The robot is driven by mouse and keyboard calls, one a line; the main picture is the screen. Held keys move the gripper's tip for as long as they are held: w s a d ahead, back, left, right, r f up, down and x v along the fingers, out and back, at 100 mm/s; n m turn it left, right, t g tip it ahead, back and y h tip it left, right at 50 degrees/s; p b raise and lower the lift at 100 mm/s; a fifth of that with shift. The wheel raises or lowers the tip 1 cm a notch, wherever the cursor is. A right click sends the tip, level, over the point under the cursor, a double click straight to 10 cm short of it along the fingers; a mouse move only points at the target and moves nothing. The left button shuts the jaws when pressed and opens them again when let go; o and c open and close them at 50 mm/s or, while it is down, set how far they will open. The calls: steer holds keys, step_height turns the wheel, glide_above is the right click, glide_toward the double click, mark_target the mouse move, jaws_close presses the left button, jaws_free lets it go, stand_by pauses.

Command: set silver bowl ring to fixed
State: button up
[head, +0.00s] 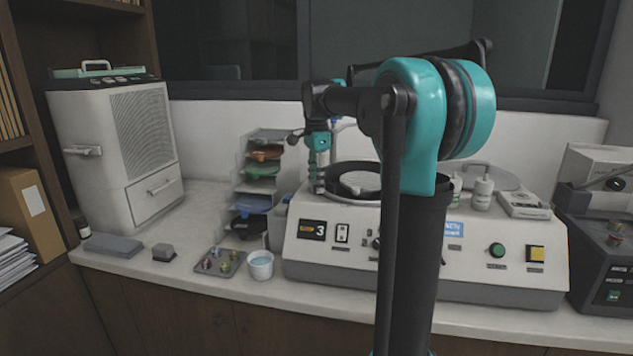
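A round bowl with a dark rim (342,166) and a pale grey disc inside sits on top of the white machine (320,262). My own arm covers its right side. I cannot clearly pick out a silver bowl ring or read its setting. My gripper (317,188) points down at the bowl's left edge, small and partly lost against dark parts. I cannot tell whether its fingers touch the rim or hold anything.
A numbered display (313,230), a green button (496,250) and a yellow switch (535,254) are on the machine's front. A white cup (260,266) and a tray of small parts (219,262) stand at left front. White bottles (482,192) stand right of my arm.

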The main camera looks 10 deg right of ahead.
mark_target(331, 202)
jaws_close()
steer(key=s+n, duration=0.1)
steer(key=s+d+n, duration=0.1)
steer(key=s, duration=0.1)
steer(key=s+d+n, duration=0.1)
steer(key=s+n, duration=0.1)
steer(key=shift+s+d, duration=0.15)
steer(key=shift+s, duration=0.05)
steer(key=shift+s+d+n, duration=0.3)
steer(key=shift+s+n, duration=0.15)
steer(key=shift+n, duration=0.15)
jaws_free()
steer(key=shift+r, duration=0.1)
